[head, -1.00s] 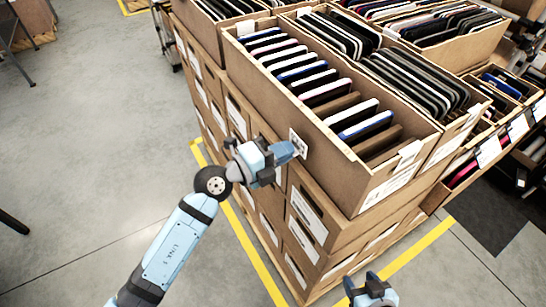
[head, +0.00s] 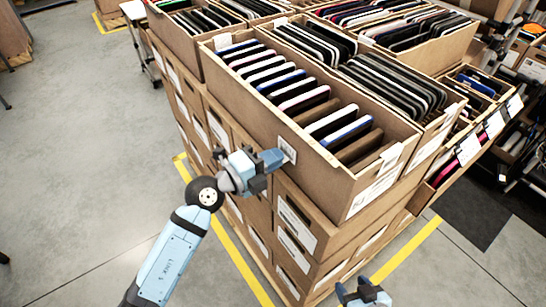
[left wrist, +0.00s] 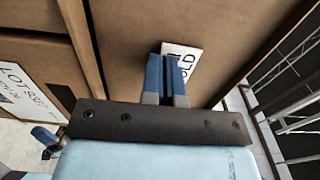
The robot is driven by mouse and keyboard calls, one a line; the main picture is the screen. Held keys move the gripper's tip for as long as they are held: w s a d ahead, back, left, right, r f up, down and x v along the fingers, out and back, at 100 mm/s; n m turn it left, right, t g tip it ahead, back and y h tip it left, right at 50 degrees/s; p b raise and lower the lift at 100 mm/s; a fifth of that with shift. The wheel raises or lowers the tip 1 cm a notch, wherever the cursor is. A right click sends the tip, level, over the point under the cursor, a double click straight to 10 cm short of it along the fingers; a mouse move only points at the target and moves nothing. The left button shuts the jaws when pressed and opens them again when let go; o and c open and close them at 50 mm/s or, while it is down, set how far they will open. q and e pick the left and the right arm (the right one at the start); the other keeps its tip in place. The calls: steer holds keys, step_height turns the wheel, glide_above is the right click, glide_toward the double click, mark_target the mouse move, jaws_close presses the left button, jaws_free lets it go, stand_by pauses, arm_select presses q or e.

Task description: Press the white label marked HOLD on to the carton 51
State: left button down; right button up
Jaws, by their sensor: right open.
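The white label (head: 287,149) with dark print lies flat against the long brown side of the open top carton (head: 250,98). In the left wrist view the label (left wrist: 187,60) shows the letters "OLD"; its left part is hidden behind my fingers. My left gripper (head: 274,159) has its blue fingers together, with the tips at the label; I cannot tell whether they touch it. The fingers (left wrist: 167,76) also show in the left wrist view. No number 51 is readable on the carton. My right gripper (head: 364,292) is open and empty at the bottom edge, away from the cartons.
The top carton holds upright dark, white and brown flat items. More cartons (head: 296,215) with white labels are stacked below it. Yellow floor tape (head: 247,247) surrounds the stack. Grey floor (head: 90,180) is free on the left. A shelf with boxes (head: 480,140) stands at the right.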

arm_select(q)
steer(key=c, duration=1.8)
jaws_free()
steer(key=o, duration=0.5)
steer(key=v, duration=1.9)
steer(key=shift+s+a, duration=0.2)
steer(key=shift+a, duration=0.05)
